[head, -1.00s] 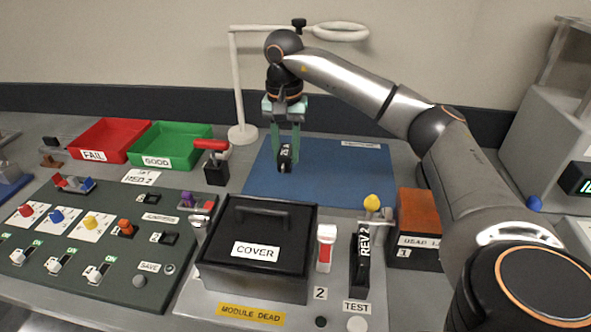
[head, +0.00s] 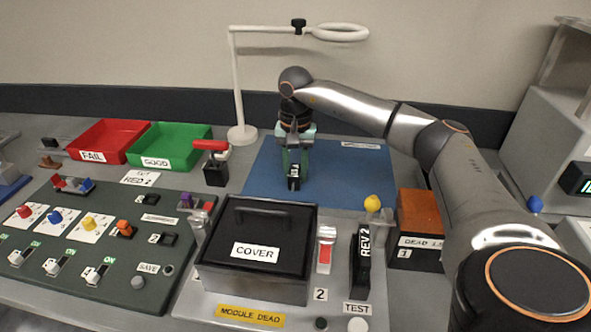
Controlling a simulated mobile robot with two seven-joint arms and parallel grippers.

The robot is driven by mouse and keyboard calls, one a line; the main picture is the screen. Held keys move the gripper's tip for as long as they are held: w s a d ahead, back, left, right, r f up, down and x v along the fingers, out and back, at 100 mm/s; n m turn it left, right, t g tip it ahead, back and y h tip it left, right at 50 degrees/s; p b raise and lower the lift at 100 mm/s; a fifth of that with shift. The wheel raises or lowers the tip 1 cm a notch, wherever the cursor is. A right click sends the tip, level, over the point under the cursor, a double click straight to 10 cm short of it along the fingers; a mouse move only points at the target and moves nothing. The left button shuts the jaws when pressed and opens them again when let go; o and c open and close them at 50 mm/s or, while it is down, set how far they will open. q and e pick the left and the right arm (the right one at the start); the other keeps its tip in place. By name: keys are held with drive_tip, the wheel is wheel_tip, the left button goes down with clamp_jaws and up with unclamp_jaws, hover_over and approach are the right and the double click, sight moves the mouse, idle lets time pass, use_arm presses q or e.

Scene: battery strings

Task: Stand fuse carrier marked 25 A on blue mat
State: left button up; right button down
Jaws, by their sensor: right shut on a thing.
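My right gripper (head: 294,172) points down over the blue mat (head: 350,180), with its greenish fingers shut on a small black fuse carrier (head: 294,184). The carrier is upright between the fingertips and has a white marking too small to read. It is at or just above the mat's surface; I cannot tell whether it touches. The mat lies flat at the back of the bench. My left gripper is not in view.
A black box marked COVER (head: 255,255) stands in front of the mat. A red-handled black block (head: 214,165) is left of the mat, near the green GOOD tray (head: 170,148) and red FAIL tray (head: 108,142). A lamp (head: 238,90) stands behind. The mat's right part is clear.

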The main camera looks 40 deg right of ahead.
sight(295, 168)
drive_tip(key=c, duration=0.6)
unclamp_jaws()
drive_tip(key=shift+o, duration=0.2)
wheel_tip(295, 168, up, 12)
drive_tip(key=p, duration=0.1)
drive_tip(key=shift+r, duration=0.1)
